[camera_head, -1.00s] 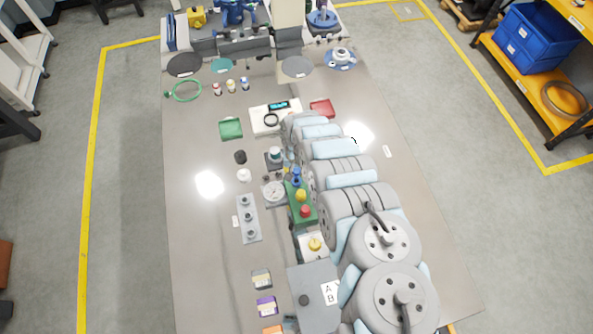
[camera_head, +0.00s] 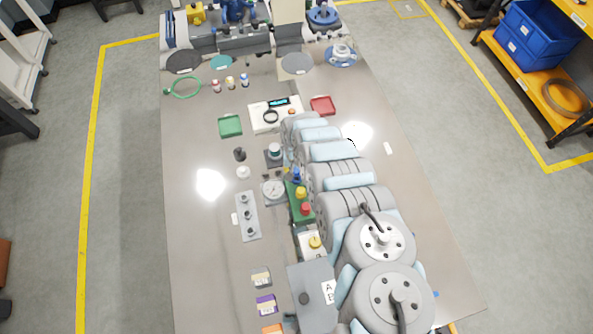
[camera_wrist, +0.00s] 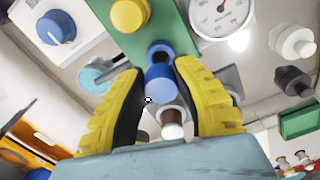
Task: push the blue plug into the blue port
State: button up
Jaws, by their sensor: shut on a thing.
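The blue plug (camera_wrist: 160,82) is between the yellow and black fingers of my gripper (camera_wrist: 158,90) in the wrist view. My gripper is shut on it. In the head view, a small bit of blue (camera_head: 297,174) shows at the far end of the green block (camera_head: 293,211), and my arm hides the fingers.
A grey plate with fittings (camera_head: 247,216) lies further left. The table's left side is mostly clear.

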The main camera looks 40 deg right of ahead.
aim_at(296, 171)
jog(key=shift+f+b, duration=1.3)
jog(key=shift+f, duration=0.65)
jog(key=o, duration=1)
jog(key=shift+r, duration=0.1)
notch_tip(296, 171, up, 7)
jog(key=p, duration=0.6)
jog(key=shift+p, duration=0.3)
